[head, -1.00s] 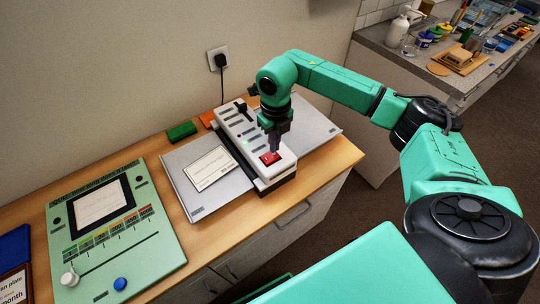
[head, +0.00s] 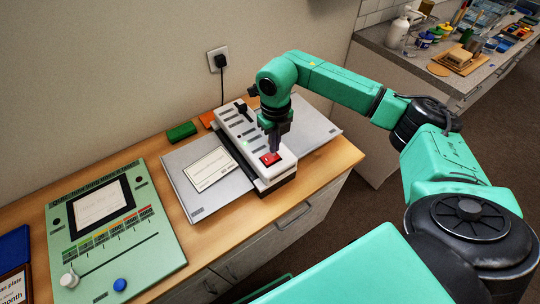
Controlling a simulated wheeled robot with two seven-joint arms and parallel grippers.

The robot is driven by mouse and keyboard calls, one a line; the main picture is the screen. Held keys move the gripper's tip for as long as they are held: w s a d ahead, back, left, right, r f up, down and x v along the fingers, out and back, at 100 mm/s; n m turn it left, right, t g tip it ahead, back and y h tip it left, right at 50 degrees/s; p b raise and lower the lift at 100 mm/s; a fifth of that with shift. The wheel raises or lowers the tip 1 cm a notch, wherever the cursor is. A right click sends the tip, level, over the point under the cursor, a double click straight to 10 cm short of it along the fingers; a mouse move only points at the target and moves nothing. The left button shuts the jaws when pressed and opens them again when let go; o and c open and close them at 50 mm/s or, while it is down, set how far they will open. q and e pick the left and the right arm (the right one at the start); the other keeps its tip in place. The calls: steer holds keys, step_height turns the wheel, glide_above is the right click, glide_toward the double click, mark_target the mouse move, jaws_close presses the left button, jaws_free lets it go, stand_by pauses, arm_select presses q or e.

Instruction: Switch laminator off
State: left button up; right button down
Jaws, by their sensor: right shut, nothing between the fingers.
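The laminator (head: 232,128) is a white and black machine on the wooden counter, with grey trays on both sides. A red rocker switch (head: 271,159) sits on its top at the near end. A small green light (head: 243,141) shows on its top. A black slider knob (head: 241,107) is at the far end. My right gripper (head: 275,151) points down, shut and empty, with its tips at or just above the red switch; I cannot tell whether they touch. My left gripper is not in view.
A white card (head: 210,168) lies on the left tray. A green panel device (head: 112,230) with a white knob and a blue button stands at left. A plug is in the wall socket (head: 218,60).

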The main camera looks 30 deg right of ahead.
steer(key=shift+f+b, duration=0.75)
steer(key=shift+f, duration=0.2)
stand_by(0.8)
steer(key=shift+r+p, duration=2.45)
steer(key=shift+r, duration=1.15)
steer(key=shift+f, duration=0.15)
